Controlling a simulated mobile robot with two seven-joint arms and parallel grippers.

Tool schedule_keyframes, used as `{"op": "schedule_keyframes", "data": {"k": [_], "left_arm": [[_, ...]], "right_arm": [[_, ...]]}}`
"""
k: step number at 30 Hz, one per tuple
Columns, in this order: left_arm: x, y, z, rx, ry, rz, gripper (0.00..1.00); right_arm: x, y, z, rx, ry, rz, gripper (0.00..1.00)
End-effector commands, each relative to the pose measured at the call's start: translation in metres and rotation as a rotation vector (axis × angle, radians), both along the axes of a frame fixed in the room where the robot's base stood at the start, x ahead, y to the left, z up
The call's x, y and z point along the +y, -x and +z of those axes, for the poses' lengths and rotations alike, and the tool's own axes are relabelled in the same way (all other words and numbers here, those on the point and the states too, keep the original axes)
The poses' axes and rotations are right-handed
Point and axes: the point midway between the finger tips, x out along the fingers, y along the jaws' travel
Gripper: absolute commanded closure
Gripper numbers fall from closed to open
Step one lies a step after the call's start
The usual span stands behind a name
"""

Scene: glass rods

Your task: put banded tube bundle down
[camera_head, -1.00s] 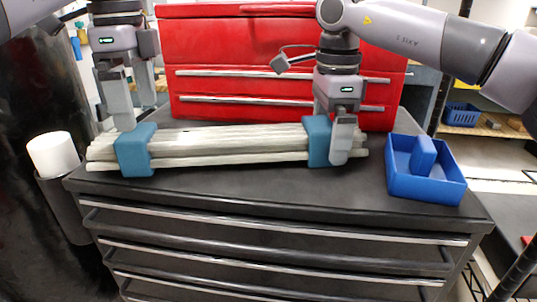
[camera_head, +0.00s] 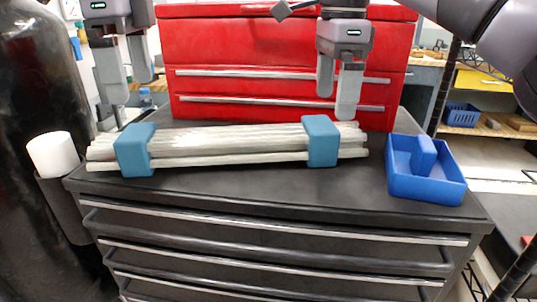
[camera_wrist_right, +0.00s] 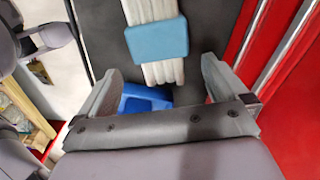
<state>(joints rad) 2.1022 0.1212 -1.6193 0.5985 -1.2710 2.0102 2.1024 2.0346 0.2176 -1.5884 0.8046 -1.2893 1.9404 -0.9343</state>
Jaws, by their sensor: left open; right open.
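The bundle of pale glass tubes (camera_head: 230,143) lies flat on the dark top of the tool cabinet (camera_head: 300,184). A blue band (camera_head: 134,150) wraps its left part and another blue band (camera_head: 321,142) wraps its right part. The bundle (camera_wrist_right: 150,10) and the right band (camera_wrist_right: 157,40) also show in the right wrist view. My left gripper (camera_head: 133,92) is open and empty above and behind the bundle's left end. My right gripper (camera_head: 336,98) is open and empty above the right band, clear of it.
A blue tray (camera_head: 428,188) with a handle stands at the cabinet top's right end. A red tool chest (camera_head: 240,60) closes off the back. A white cylinder (camera_head: 53,154) sits in a dark holder left of the cabinet.

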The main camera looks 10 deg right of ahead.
Motion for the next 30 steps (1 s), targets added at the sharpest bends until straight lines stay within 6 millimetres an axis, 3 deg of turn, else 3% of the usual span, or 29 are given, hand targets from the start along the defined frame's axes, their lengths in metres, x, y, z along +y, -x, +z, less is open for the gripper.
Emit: {"op": "schedule_keyframes", "data": {"k": [5,12,30], "left_arm": [[0.0,0.0,0.0,0.0,0.0,0.0,0.0],[0.0,0.0,0.0,0.0,0.0,0.0,0.0],[0.0,0.0,0.007,0.0,0.0,0.0,0.0]], "right_arm": [[0.001,0.0,0.024,-0.001,-0.002,0.0,0.0],[0.0,0.0,0.04,0.0,0.002,-0.001,0.0],[0.0,0.0,0.053,-0.002,0.0,0.0,0.0]]}}
